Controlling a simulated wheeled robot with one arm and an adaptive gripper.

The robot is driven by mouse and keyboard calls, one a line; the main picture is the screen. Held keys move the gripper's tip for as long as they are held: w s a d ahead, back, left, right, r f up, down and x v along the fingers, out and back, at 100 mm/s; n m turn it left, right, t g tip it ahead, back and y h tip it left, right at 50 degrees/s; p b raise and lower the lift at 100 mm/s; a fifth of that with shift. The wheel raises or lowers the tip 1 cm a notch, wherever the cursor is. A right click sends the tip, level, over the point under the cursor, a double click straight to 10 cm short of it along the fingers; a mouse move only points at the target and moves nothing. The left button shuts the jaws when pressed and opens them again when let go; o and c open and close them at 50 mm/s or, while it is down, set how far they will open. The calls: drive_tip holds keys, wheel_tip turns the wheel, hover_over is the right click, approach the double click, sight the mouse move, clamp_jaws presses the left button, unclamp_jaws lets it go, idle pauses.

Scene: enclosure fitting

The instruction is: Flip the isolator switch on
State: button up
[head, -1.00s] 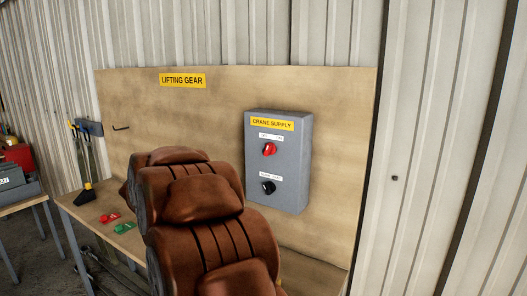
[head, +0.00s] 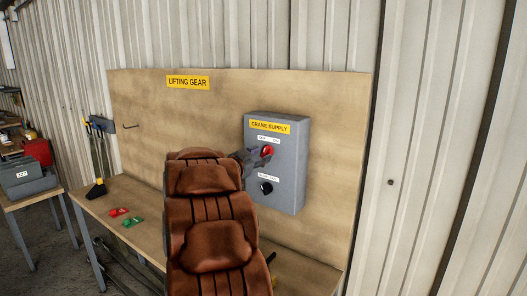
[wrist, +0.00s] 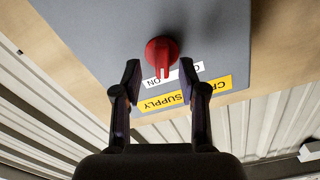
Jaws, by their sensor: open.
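The grey box (head: 292,160) marked "CRANE SUPPLY" is fixed upright to the wooden board. Its red rotary knob (head: 267,151) sits beneath a small white label with OFF at the left and ON at the right. In the wrist view, upside down, the red knob (wrist: 162,52) lies between the two fingertips, its ridge toward the white label (wrist: 178,76). I cannot tell its exact setting. My gripper (wrist: 160,70) is open, with visible gaps on both sides of the knob. In the head view my gripper (head: 256,159) is just left of the knob, partly hidden by my arm.
A black knob (head: 266,187) sits lower on the box. The wooden board (head: 330,130) carries a "LIFTING GEAR" sign (head: 188,82). Red (head: 118,211) and green (head: 133,221) items lie on the bench (head: 88,195), left of my arm. Tools hang at the far left.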

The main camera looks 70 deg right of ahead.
drive_tip(key=shift+x, duration=1.2)
clamp_jaws()
drive_tip(key=shift+f, duration=0.1)
